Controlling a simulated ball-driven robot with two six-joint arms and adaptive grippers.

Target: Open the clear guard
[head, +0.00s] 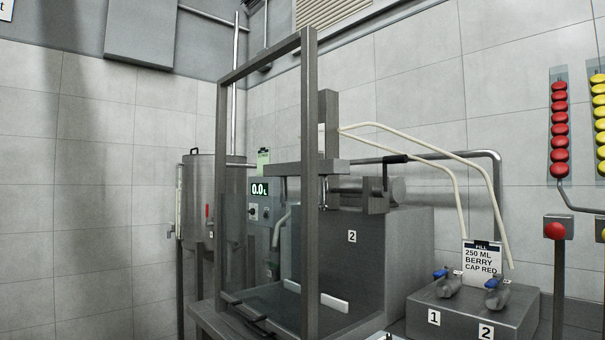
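The clear guard (310,120) stands upright in the head view as a tall dark metal frame with a see-through panel. It stands in front of the filling machine (365,245) marked 2. I cannot tell from this view whether it is latched. Low on its near side are small dark fittings (254,316), perhaps a handle or hinges. Behind the guard are a grey crosshead with nozzles (295,168) and a panel reading 0.0 L (260,190). Neither of my grippers shows in the view.
A jacketed steel vessel (205,185) stands behind at left. Red beads (560,130) hang over a red button (556,230). Cream hoses (430,150) arch across.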

